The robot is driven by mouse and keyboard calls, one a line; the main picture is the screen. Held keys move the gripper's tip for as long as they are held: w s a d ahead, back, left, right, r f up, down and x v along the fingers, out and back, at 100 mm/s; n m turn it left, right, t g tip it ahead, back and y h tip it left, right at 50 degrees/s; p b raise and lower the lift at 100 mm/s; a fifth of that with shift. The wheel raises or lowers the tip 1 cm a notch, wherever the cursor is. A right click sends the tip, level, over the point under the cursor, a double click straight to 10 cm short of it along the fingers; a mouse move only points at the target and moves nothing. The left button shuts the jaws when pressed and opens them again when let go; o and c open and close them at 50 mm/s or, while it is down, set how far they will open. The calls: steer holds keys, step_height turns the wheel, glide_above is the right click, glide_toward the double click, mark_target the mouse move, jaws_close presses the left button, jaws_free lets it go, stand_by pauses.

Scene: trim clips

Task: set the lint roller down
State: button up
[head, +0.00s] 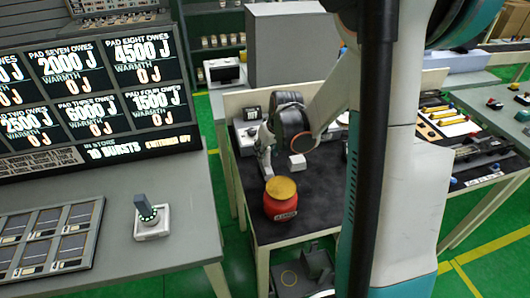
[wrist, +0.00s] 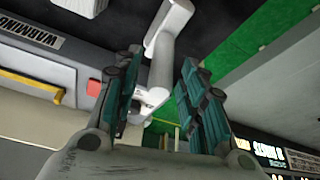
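A pale grey-white, bent object, which looks like the lint roller (wrist: 161,62), shows in the wrist view between and beyond my fingers. My gripper (wrist: 160,60) has its two teal-padded fingers apart on either side of it. Narrow gaps show beside it, and the left finger hides part of its lower end, so I cannot tell whether the fingers touch it. In the head view my gripper (head: 265,140) is low over the back left of the dark-topped table (head: 325,200). The lint roller cannot be made out clearly there.
A red jar with a yellow lid (head: 281,198) stands at the table's front left. A small white block (head: 297,162) lies near my gripper. A grey console with lit panels (head: 95,90) stands left, with a joystick (head: 149,218). The middle of the dark table is clear.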

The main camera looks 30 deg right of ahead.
steer(key=p+v, duration=0.1)
steer(key=v, duration=0.7)
steer(key=shift+p, duration=0.4)
steer(key=shift+a+r, duration=0.1)
steer(key=shift+r, duration=0.05)
